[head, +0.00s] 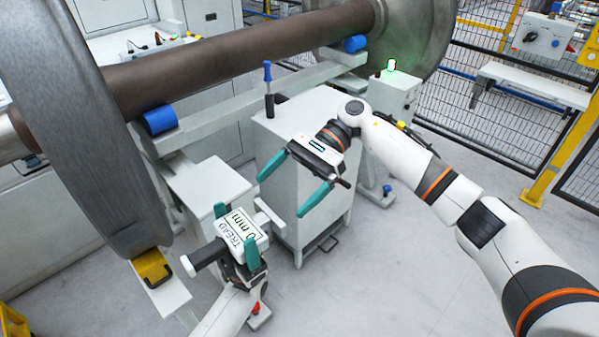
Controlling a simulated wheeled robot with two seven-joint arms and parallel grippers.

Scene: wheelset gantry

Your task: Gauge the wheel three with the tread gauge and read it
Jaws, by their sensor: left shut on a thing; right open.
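A large grey wheel (85,130) stands at the left, apart from the gauge. Another wheel (425,35) is at the upper right on the same brown axle (235,50). Which one is wheel three I cannot tell. My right gripper (297,183) is open and empty in front of the grey cabinet.
The grey cabinet (320,215) carries an upright blue-handled tool (268,88). Blue rollers (160,119) sit below the axle. A yellow chock (152,267) is at the near wheel's foot. A box with a green light (391,68) stands behind.

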